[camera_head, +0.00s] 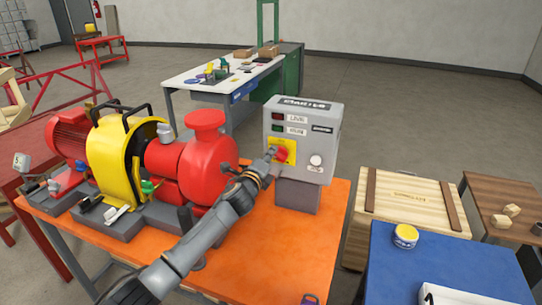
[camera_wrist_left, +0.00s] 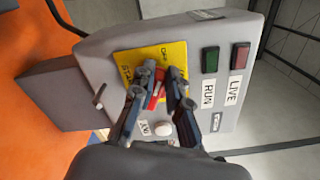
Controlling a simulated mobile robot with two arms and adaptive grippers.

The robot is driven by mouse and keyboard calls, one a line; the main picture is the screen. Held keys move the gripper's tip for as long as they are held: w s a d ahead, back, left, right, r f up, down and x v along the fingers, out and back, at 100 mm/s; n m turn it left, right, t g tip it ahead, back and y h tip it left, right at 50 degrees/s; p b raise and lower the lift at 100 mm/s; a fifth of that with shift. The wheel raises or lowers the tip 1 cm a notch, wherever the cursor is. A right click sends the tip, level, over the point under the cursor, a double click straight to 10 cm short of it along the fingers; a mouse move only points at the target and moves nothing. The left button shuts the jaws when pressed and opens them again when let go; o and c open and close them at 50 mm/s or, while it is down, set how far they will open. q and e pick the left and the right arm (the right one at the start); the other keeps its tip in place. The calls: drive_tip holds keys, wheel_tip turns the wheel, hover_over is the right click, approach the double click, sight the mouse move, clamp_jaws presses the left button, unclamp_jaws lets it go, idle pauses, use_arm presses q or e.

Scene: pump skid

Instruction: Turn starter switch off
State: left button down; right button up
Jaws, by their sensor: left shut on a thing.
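The grey starter box (camera_head: 303,128) stands on a grey block on the orange table. Its front bears a yellow plate (camera_head: 290,144) with a red rotary switch (camera_head: 281,154). My left gripper (camera_head: 273,155) is at this switch, its arm crossing the table from below. In the left wrist view the two fingers (camera_wrist_left: 158,93) are shut on the red switch (camera_wrist_left: 157,90), one on each side. The yellow plate (camera_wrist_left: 140,62) shows behind them, its lettering partly hidden. The switch's exact setting is hard to read. My right gripper is not in view.
A red pump (camera_head: 185,160) with a yellow guard (camera_head: 110,160) stands left of my arm on the orange table (camera_head: 305,240). The box also carries LIVE and RUN lamps and a white button (camera_head: 316,160). A wooden crate (camera_head: 410,200) and blue table (camera_head: 440,265) lie to the right.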

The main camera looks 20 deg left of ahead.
use_arm(q)
drive_tip(key=n, duration=0.2)
drive_tip(key=f+n+b, duration=0.1)
drive_tip(key=n, duration=0.2)
drive_tip(key=shift+a+f, duration=0.1)
drive_tip(key=shift+f, duration=0.05)
idle(0.6)
drive_tip(key=c, duration=1.3)
unclamp_jaws()
drive_tip(key=shift+s, duration=0.1)
drive_tip(key=s, duration=1.2)
drive_tip(key=shift+a, duration=0.25)
